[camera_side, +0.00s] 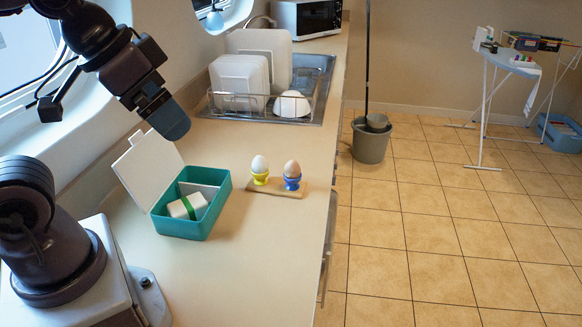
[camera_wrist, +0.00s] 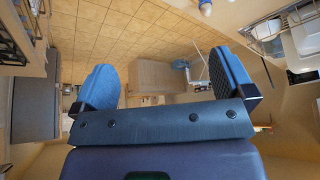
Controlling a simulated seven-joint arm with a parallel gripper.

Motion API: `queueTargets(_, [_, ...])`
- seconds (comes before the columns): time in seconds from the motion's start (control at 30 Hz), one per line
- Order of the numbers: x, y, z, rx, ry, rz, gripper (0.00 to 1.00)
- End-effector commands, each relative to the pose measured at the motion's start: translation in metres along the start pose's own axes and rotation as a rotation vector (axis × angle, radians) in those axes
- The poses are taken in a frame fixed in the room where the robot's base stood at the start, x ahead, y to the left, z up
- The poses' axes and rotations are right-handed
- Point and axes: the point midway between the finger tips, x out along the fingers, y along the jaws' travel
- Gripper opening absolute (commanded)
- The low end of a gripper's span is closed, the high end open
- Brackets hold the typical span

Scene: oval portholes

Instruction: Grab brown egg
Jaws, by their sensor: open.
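The brown egg (camera_side: 292,168) stands upright in a blue egg cup (camera_side: 292,183) on a small wooden board (camera_side: 262,190). A white egg (camera_side: 259,163) stands in a yellow cup (camera_side: 260,178) to its left on the same board. My gripper (camera_side: 176,132) hangs in the air to the left of the board and above it, over the teal lunch box's far side. In the wrist view my gripper (camera_wrist: 160,85) shows its two blue fingers wide apart with nothing between them.
An open teal box (camera_side: 222,195) with a raised white lid (camera_side: 147,168) and a white item inside stands left of the board. A dish rack (camera_side: 240,103) with plates and a bowl is behind. The counter (camera_side: 265,245) in front of the board is clear; its right edge drops to the floor.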

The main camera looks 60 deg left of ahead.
Motion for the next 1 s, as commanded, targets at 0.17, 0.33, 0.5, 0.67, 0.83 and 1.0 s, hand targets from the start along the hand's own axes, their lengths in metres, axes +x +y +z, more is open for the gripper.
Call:
queueTargets(0.17, [0.000, 0.000, 0.000, 0.000, 0.000, 0.000, 1.00])
queueTargets(0.33, [0.000, 0.000, 0.000, 0.000, 0.000, 0.000, 1.00])
queueTargets(0.5, [0.000, 0.000, 0.000, 0.000, 0.000, 0.000, 0.74])
queueTargets(0.67, [0.000, 0.000, 0.000, 0.000, 0.000, 0.000, 0.74])
queueTargets(0.83, [0.009, -0.003, 0.002, -0.014, -0.046, -0.007, 0.74])
queueTargets(1.0, [0.037, -0.013, -0.010, -0.061, -0.182, -0.017, 0.74])
